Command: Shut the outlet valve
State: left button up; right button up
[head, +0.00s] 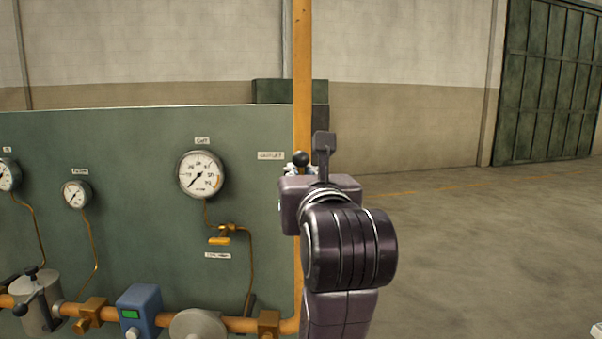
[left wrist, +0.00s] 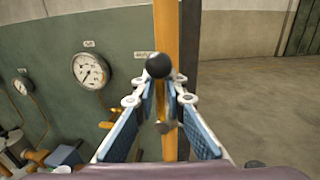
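A black ball knob (head: 301,158) shows at the vertical orange pipe (head: 303,60), beside a small label (head: 271,155) too blurred to read surely. It looks like the end of the outlet valve's lever; the valve body is hidden behind my arm. My left gripper (head: 302,169) is at the knob, mostly hidden by its own wrist. In the left wrist view, my left gripper's fingers (left wrist: 164,82) stand apart, with the ball knob (left wrist: 158,66) showing between and just beyond the tips. Contact cannot be told. My right gripper does not show.
Open floor (head: 480,250) lies right of my left arm.

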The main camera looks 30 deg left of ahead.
pick_arm(q)
grip_shut()
jog(key=shift+r, duration=0.1)
